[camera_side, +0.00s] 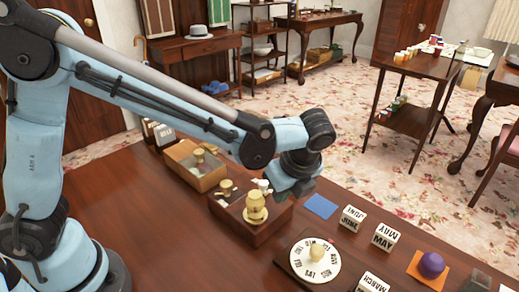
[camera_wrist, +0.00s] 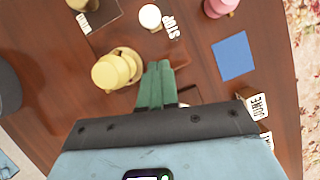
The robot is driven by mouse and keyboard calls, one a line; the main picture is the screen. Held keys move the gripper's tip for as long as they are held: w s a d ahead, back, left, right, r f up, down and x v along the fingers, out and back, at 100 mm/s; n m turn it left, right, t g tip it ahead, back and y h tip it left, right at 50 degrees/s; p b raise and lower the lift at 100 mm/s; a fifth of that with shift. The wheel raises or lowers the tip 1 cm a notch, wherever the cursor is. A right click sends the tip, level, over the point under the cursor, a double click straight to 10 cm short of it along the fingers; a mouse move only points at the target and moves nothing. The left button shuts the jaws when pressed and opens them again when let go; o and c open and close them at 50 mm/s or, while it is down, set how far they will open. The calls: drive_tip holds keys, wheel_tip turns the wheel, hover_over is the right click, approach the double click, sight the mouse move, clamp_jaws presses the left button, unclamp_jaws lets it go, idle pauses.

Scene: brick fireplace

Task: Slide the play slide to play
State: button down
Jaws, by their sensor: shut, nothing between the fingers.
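A wooden box (camera_side: 262,234) stands on the table, with a large brass knob (camera_side: 256,207) and a smaller brass piece on its top. In the wrist view the brass knob (camera_wrist: 112,70) is left of the fingertips. A white round knob (camera_wrist: 150,17) lies beyond them, beside a white STOP label (camera_wrist: 169,26). I cannot tell for certain which part is the play slide; no PLAY lettering is legible. My gripper (camera_wrist: 158,66), with green fingers, is shut and empty. In the side view it is over the box's right end, its fingertips hidden. I cannot tell whether they touch anything.
A blue square (camera_side: 320,206) lies right of the box. Lettered month blocks (camera_side: 385,237), a white day dial (camera_side: 315,261) and a purple ball (camera_side: 431,265) on an orange square are further right. An open wooden tray (camera_side: 195,166) stands behind the box.

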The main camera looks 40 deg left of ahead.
sight(267, 194)
drive_tip(key=shift+w+a, duration=0.2)
drive_tip(key=shift+a, duration=0.6)
drive_tip(key=shift+w+a, duration=0.2)
drive_tip(key=shift+a, duration=0.6)
drive_tip(key=shift+r, duration=0.1)
